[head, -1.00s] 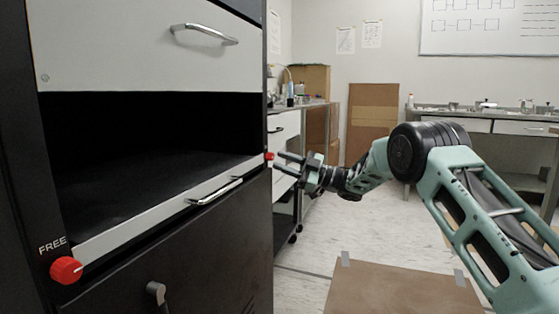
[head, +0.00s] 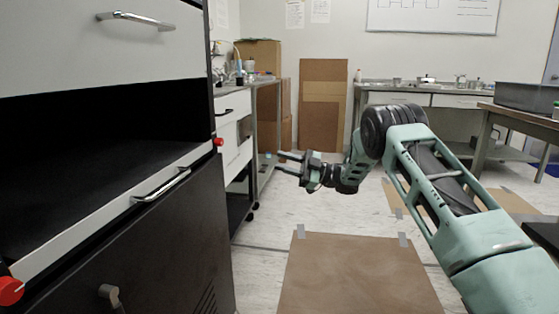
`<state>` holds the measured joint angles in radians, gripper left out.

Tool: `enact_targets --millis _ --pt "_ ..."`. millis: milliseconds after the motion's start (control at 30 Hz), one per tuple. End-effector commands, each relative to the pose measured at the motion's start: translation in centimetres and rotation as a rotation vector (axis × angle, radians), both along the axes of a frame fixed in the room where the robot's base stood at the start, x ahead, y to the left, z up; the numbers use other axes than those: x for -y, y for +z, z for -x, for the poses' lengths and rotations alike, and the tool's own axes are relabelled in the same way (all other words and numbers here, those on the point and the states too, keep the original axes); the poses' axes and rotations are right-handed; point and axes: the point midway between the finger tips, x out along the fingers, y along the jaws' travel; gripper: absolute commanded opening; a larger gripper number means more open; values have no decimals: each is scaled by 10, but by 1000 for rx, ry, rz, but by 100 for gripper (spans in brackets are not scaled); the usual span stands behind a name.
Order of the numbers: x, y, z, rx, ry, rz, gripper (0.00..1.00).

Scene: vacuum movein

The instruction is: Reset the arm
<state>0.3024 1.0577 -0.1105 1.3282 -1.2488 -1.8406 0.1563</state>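My arm (head: 425,165) reaches in from the right side of the head view, bent at a dark round joint. My gripper (head: 284,163) points left, with its two dark fingers spread apart and nothing between them. It hangs in free space to the right of the black cabinet, clear of its red knob (head: 219,142).
The black cabinet (head: 150,260) stands close at left, with an open dark bay, metal handles and another red knob (head: 10,290). A brown mat (head: 355,275) is taped to the floor. Benches (head: 425,91) line the back wall. A table (head: 525,118) bearing a grey bin stands at right.

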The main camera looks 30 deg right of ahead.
Motion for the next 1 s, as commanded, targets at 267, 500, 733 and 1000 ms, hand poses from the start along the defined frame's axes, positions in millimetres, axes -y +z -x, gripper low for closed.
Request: enact_targets --millis 267,500,733,1000 --pt "0 0 0 0 0 0 32" --pt "-4 9 -9 -19 -65 9 32" --pt "-10 40 -43 -213 -467 53 32" --pt "4 21 4 -681 -928 125 32"
